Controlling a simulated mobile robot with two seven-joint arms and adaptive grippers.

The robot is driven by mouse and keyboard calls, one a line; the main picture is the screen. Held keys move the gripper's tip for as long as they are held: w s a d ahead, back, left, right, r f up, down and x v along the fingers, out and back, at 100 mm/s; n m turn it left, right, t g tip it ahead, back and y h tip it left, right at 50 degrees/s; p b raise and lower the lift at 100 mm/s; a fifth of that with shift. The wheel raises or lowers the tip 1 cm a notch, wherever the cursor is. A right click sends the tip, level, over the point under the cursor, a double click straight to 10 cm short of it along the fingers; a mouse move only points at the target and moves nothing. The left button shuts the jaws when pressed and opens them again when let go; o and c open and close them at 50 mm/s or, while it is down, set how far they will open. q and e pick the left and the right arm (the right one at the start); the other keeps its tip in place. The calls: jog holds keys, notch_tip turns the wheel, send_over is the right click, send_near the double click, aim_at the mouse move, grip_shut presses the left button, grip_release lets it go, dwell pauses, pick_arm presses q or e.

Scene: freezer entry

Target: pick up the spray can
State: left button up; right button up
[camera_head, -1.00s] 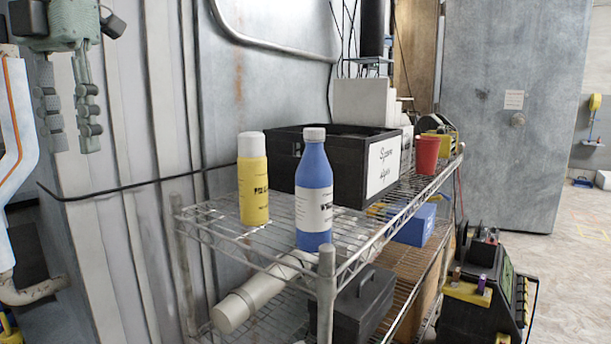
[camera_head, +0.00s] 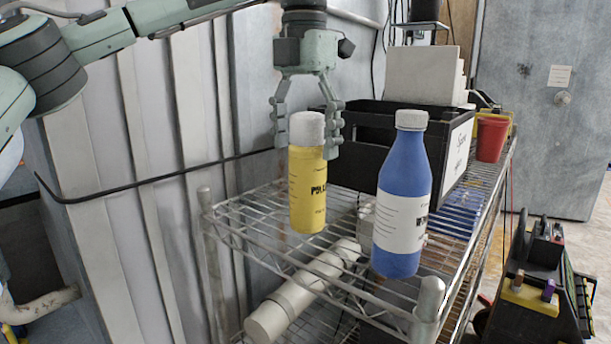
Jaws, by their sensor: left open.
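The spray can (camera_head: 308,190) is yellow with a white cap and stands upright on the top shelf of the wire rack (camera_head: 262,257). My left gripper (camera_head: 306,136) points down from above, its two fingers apart. The can's cap shows between the fingers and in front of them in the picture. I cannot tell whether the fingers touch the can. My right gripper is not in view.
A blue bottle (camera_head: 401,200) with a white label stands close to the right of the can. A black bin (camera_head: 362,129) is behind, with a red cup (camera_head: 490,139) farther right. A grey-white tube (camera_head: 291,300) lies below the top shelf.

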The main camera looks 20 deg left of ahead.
pick_arm(q)
jog(key=shift+w+d+f, duration=0.1)
jog(key=shift+w+d, duration=0.1)
jog(key=shift+w, duration=0.05)
grip_shut()
dwell(0.5)
